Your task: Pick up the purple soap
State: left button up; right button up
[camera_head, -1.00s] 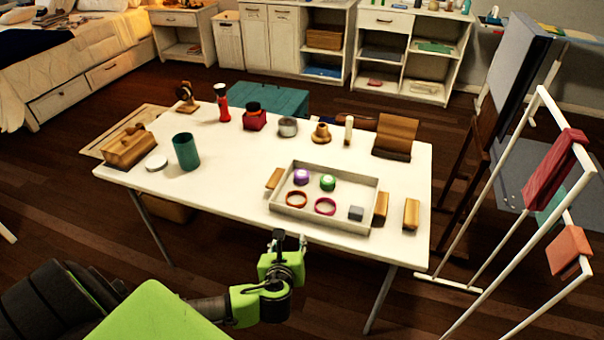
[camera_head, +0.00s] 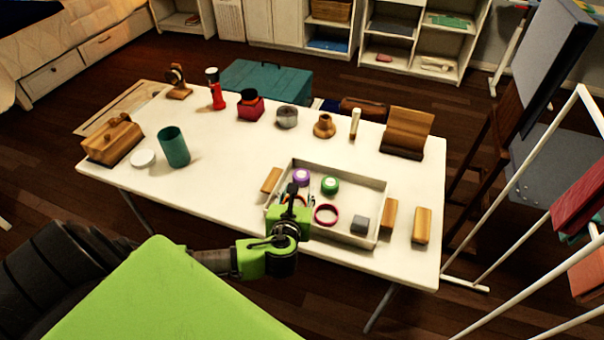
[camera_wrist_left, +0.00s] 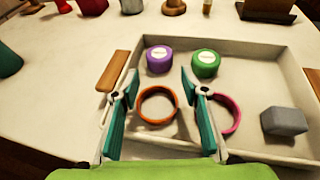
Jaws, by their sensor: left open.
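The purple soap (camera_head: 301,177) is a small round piece with a pale top label, lying in the back left part of the shallow white tray (camera_head: 370,184). In the left wrist view the purple soap (camera_wrist_left: 160,59) lies ahead of the fingers, beyond an orange ring, and sits between them in the picture. My left gripper (camera_head: 291,196) is over the tray's front left part, open and empty; its teal fingers (camera_wrist_left: 157,112) show on both sides of the orange ring (camera_wrist_left: 157,104). My right gripper is not in view.
The tray also holds a green round piece (camera_head: 330,185), a pink ring (camera_head: 326,214) and a grey block (camera_head: 360,224). Wooden blocks lie beside the tray. A teal cup (camera_head: 174,147) stands at left. The table's middle is clear.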

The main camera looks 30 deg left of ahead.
aim_at(301, 175)
pick_arm(q)
jog(key=x, duration=0.4)
jog(key=shift+w+a, duration=0.1)
jog(key=shift+w, duration=0.15)
jog(key=shift+w+a+f, duration=0.2)
jog(key=shift+w, duration=0.1)
jog(key=shift+w+a+f, duration=0.15)
jog(key=shift+w+a, duration=0.1)
jog(key=shift+w, duration=0.25)
jog(key=x, duration=0.3)
jog(key=shift+w+a, duration=0.15)
jog(key=shift+w+a+f, duration=0.2)
jog(key=shift+w, duration=0.15)
jog(key=c, duration=0.8)
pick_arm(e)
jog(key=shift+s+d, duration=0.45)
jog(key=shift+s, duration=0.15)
